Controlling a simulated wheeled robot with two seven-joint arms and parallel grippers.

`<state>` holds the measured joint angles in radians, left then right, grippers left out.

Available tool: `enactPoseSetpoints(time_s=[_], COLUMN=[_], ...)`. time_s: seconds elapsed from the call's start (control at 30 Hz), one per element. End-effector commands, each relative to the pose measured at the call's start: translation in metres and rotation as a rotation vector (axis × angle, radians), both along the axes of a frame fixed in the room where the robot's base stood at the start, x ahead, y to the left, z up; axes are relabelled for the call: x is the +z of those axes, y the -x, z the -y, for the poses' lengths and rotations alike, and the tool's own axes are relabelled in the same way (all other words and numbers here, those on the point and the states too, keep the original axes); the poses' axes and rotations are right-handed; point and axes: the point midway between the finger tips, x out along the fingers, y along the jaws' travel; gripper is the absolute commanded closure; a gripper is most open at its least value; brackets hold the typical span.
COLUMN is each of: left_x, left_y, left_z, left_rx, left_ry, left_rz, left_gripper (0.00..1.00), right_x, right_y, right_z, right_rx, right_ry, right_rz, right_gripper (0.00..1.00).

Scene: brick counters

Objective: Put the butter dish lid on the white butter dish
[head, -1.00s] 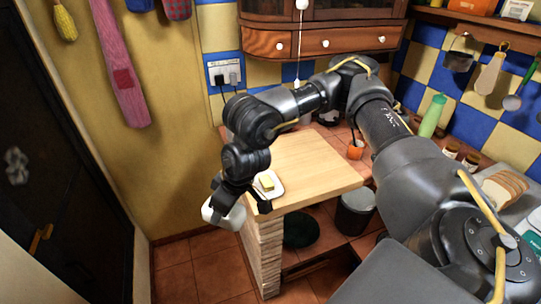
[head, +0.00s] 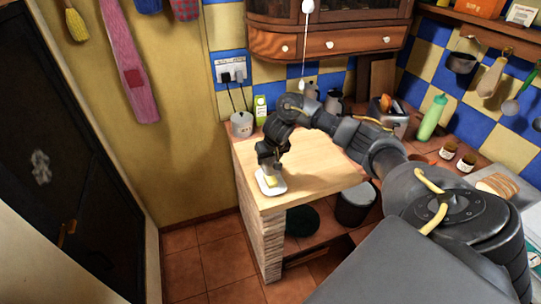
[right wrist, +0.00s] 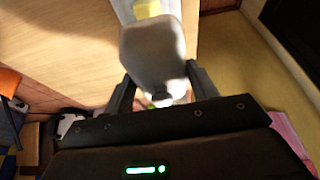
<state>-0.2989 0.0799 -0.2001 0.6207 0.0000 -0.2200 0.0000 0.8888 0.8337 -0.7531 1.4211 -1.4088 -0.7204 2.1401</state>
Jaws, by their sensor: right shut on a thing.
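The white butter dish (head: 279,187) with yellow butter on it sits near the left front corner of the wooden counter top in the head view. My right gripper (head: 268,160) is just behind and above it, pointing down. In the right wrist view my right gripper (right wrist: 161,78) is shut on the white butter dish lid (right wrist: 152,52), with a finger on each side. The dish (right wrist: 122,11) and butter (right wrist: 147,8) show past the lid at the top edge, partly covered. In the head view I cannot make out the lid clearly. My left gripper is not in view.
The wooden counter top (head: 318,172) is clear to the right of the dish. A white canister (head: 242,124) and a green-white carton (head: 260,110) stand behind it by the wall. A dark bin (head: 355,205) stands below on the right.

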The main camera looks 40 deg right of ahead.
Motion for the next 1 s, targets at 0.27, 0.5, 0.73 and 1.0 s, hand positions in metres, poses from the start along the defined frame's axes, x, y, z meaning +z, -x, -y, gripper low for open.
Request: enactPoseSetpoints(time_s=[0.27,0.5,0.73,1.0], left_x=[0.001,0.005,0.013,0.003], left_y=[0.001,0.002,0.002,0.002], left_z=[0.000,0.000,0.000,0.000], left_rx=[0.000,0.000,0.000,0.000], left_ry=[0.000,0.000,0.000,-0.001], left_rz=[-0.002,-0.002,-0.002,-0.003], left_gripper=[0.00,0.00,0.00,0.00], right_x=[-0.002,0.000,-0.007,-0.031], right_y=[0.001,0.002,0.004,0.003], right_z=[0.005,0.004,0.003,0.003], right_rx=[-0.010,-0.009,-0.009,-0.011], right_ry=[0.000,-0.001,-0.001,-0.002], right_rz=[0.003,0.002,-0.002,0.000], right_gripper=[0.72,0.72,0.72,0.72])
